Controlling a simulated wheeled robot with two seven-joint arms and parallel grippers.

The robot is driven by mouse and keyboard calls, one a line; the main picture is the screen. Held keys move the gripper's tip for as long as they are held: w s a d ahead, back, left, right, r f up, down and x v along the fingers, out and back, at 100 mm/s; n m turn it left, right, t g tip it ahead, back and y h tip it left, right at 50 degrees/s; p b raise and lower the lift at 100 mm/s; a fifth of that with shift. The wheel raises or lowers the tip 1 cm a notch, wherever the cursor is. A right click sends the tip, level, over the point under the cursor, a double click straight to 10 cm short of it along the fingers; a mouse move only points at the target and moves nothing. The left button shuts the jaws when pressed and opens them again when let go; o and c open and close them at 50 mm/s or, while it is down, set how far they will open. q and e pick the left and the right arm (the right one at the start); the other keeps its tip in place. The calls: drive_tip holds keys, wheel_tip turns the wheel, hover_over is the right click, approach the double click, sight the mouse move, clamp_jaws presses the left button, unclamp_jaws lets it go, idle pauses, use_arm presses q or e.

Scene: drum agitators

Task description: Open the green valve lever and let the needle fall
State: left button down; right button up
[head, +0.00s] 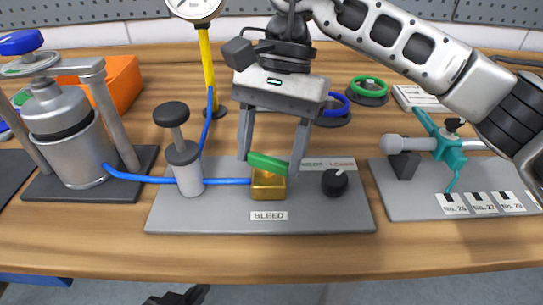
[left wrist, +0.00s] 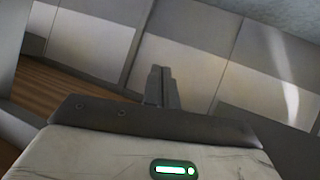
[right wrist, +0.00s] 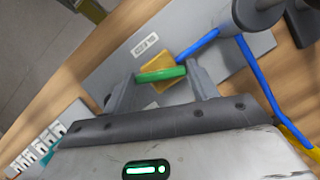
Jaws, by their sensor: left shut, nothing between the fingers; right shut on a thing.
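The green valve lever (head: 268,163) sits on top of the brass valve block (head: 268,185) behind the BLEED label. It lies roughly in line with the blue tube, slightly slanted. My right gripper (head: 269,162) reaches down from above with a finger at each end of the lever, shut on it. The right wrist view shows the green lever (right wrist: 161,75) spanning between the fingers. The pressure gauge (head: 195,8) is cut off by the top edge, so its needle reading cannot be told. My left gripper (head: 178,297) is low at the front edge; its fingers (left wrist: 161,85) are together and empty.
A blue tube (head: 222,181) links the metal vessel (head: 68,130), a black-capped post (head: 182,160) and the valve. A black knob (head: 335,181) stands just right of the valve. A teal tool (head: 446,146) rests on the right plate. The front table strip is clear.

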drive_tip(key=shift+a+n+h+b, duration=0.1)
drive_tip(key=shift+n+h+b, duration=0.3)
drive_tip(key=shift+n, duration=0.8)
use_arm(q)
drive_tip(key=shift+w+f, duration=0.1)
drive_tip(key=shift+f, duration=0.15)
use_arm(e)
drive_tip(key=shift+r+n+h, duration=0.1)
drive_tip(key=shift+n+h, duration=0.3)
drive_tip(key=shift+n, duration=0.5)
drive_tip(key=o, duration=1)
